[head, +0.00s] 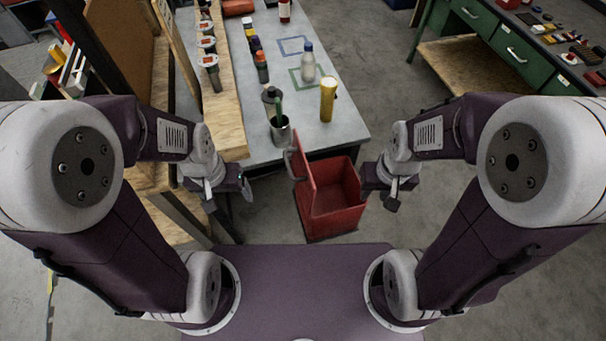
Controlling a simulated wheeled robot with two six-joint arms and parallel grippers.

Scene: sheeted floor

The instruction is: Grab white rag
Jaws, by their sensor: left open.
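I cannot make out a white rag anywhere in the head view. My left gripper (245,186) is at the near end of the grey workbench (345,128), left of a red bin; its fingers are small and seen partly edge-on, and I see nothing held in it. My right gripper (391,203) hangs to the right of the red bin, pointing down. Its fingertips are too small and dark to tell whether they are apart. The floor and bench parts behind my arms are hidden.
The red bin (335,212) with a raised flap stands on the floor between my grippers. A yellow can (327,100), a clear bottle (308,63) and a metal cup (280,130) stand on the workbench. A green drawer bench (515,50) is at the right. Floor between the benches is clear.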

